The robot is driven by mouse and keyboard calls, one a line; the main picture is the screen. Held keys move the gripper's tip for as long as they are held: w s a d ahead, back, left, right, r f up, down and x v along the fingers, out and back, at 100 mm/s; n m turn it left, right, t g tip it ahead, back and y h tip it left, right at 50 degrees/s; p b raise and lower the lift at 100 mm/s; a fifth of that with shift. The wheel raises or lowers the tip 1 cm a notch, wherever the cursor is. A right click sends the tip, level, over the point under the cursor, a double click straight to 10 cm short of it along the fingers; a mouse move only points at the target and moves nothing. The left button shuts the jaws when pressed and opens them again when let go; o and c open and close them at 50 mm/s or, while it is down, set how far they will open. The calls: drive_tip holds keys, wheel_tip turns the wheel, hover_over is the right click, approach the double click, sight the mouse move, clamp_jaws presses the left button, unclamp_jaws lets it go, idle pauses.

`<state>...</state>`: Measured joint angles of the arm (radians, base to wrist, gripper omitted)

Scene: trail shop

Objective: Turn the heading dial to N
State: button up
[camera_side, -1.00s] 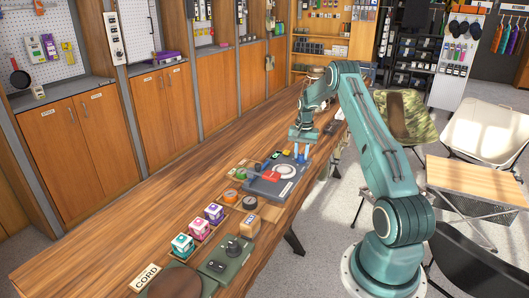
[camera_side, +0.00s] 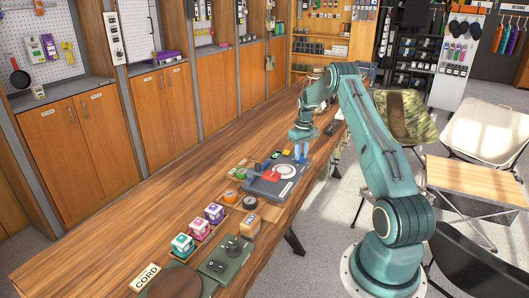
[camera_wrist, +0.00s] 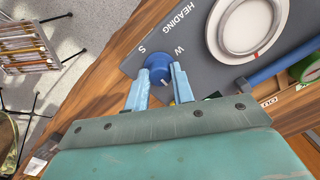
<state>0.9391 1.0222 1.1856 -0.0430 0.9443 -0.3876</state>
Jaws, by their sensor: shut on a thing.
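The blue heading dial (camera_wrist: 158,63) sits on a dark grey board (camera_wrist: 150,25) and shows in the wrist view with a small white mark on its lower side. The letters S (camera_wrist: 142,50) and W (camera_wrist: 179,50) are printed above it, to left and right; no N is readable. My gripper (camera_wrist: 162,88) has its two light blue fingers on either side of the dial, shut on it. In the side view my gripper (camera_side: 300,151) points down at the far end of the board (camera_side: 262,188), and its fingers hide the dial.
A white ring (camera_side: 286,171) and a red part (camera_side: 266,174) are on the same board. Coloured boxes (camera_side: 214,213) and a dark control box (camera_side: 226,258) stand nearer on the wooden bench. The bench's left side is clear.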

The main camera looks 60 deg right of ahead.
drive_tip(key=shift+n, duration=0.3)
drive_tip(key=o, duration=1)
drive_tip(key=shift+r, duration=0.15)
wheel_tip(320, 180, up, 14)
drive_tip(key=shift+s+d+f, duration=0.15)
drive_tip(key=shift+f, duration=0.05)
idle(0.4)
